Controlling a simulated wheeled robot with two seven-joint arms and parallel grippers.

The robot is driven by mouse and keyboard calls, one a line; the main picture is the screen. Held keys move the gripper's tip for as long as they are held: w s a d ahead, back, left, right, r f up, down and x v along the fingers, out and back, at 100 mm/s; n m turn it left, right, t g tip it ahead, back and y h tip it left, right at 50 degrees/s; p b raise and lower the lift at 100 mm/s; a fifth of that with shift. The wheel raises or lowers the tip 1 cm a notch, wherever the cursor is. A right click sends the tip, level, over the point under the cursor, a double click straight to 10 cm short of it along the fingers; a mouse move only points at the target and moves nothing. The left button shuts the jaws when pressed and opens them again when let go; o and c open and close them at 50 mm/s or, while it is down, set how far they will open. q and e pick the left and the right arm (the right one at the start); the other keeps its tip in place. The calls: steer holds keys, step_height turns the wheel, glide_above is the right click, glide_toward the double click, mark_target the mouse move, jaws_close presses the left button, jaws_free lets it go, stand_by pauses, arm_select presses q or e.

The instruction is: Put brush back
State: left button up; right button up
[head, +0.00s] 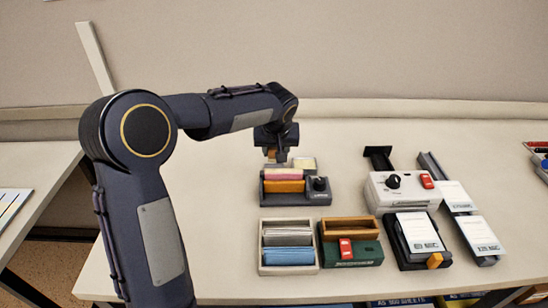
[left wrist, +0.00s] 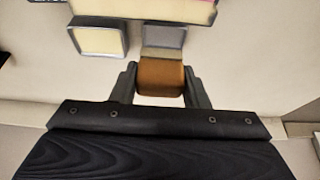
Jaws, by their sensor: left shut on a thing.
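My left gripper (head: 275,157) reaches down at the back of the table, just behind the grey box with pink and orange cards. In the left wrist view its two fingers (left wrist: 160,82) are closed on a brown block-like piece (left wrist: 160,75), which appears to be the brush; its bristles are not clear. A small grey square piece (left wrist: 163,38) lies right beside the brown piece; I cannot tell whether they touch. A small tray with a cream pad (left wrist: 97,39) is next to it, also visible in the head view (head: 303,164). My right gripper is not in view.
The card box (head: 295,199) with a black knob stands just in front of the gripper. Nearer are a tray of grey and blue cards (head: 288,272) and a green box with a red switch (head: 350,252). A white device (head: 404,192) and card holders stand right. The table's left part is clear.

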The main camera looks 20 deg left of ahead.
mark_target(274, 160)
arm_select(q)
steer(key=shift+w+a+f, duration=0.35)
steer(key=shift+w+f, duration=0.05)
steer(key=shift+f, duration=0.2)
steer(key=shift+w+a+f, duration=0.3)
steer(key=shift+w+f, duration=0.1)
steer(key=shift+f, duration=0.2)
steer(key=shift+w+f, duration=0.1)
steer(key=shift+f, duration=1.55)
steer(key=shift+f, duration=0.2)
steer(key=o, duration=0.9)
steer(key=shift+r, duration=0.15)
